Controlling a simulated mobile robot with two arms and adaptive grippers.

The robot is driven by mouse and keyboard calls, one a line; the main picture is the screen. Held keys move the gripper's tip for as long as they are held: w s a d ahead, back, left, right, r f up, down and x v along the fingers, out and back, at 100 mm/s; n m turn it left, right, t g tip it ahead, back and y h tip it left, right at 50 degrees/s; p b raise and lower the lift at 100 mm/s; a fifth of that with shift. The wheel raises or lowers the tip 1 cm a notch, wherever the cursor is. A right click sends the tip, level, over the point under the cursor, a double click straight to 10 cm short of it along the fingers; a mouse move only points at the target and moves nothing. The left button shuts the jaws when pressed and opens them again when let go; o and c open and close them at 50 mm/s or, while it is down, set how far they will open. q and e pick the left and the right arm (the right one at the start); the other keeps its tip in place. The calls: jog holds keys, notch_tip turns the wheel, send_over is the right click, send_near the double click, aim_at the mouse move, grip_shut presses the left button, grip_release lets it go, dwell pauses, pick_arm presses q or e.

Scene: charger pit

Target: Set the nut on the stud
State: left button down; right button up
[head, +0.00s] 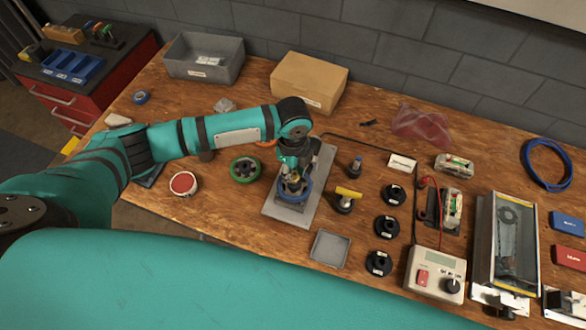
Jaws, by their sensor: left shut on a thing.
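My left gripper (292,186) points down over a blue ring-shaped part (305,196) on a grey plate (272,208). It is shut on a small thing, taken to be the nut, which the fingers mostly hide. The stud is not clearly visible; the gripper covers the middle of the blue part. I cannot tell whether the held thing touches anything below. My right gripper is not in view.
A green wheel (245,169) lies left of the plate. A yellow-handled tool (347,194), several black round parts (388,225) and a small grey tray (330,248) stand right and in front. A meter box (435,275) is farther right. A grey bin (203,58) and cardboard box (308,80) stand behind.

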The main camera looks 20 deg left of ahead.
pick_arm(q)
jog(key=shift+f+b, duration=0.6)
jog(key=shift+f, duration=0.55)
jog(key=c, duration=1.1)
grip_release()
jog(key=shift+r, duration=0.1)
notch_tip(320, 180, up, 12)
